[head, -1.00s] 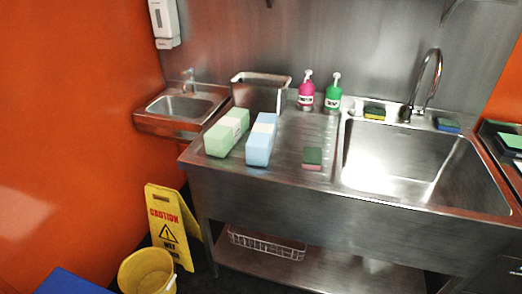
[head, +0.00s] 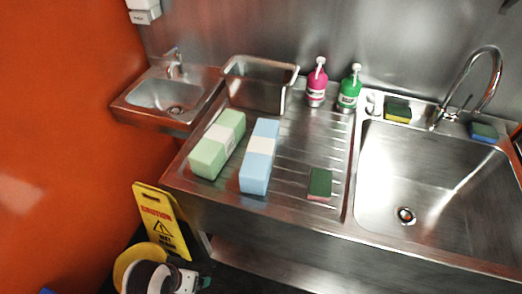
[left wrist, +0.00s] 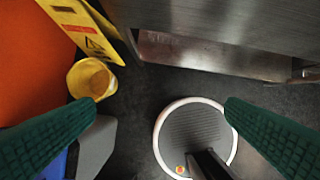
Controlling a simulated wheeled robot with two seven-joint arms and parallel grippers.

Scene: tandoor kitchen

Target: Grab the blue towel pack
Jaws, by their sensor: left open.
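The blue towel pack (head: 258,172) lies on the steel drainboard, with a pale band around its middle. The green towel pack (head: 207,157) lies just left of it, with a narrow gap between them. My left gripper shows in the left wrist view (left wrist: 160,125) with its two green fingers wide apart and nothing between them. That view looks down at the floor beside the counter. In the head view, part of my left arm (head: 160,278) shows low at the bottom left, below the counter's front edge and well away from the blue pack. My right gripper is not in view.
A steel bin (head: 256,88), a pink bottle (head: 317,84) and a green bottle (head: 349,90) stand behind the packs. A sponge (head: 320,184) lies to their right, before the sink basin (head: 440,190). A yellow caution sign (head: 160,220) and yellow bucket (left wrist: 92,78) stand on the floor.

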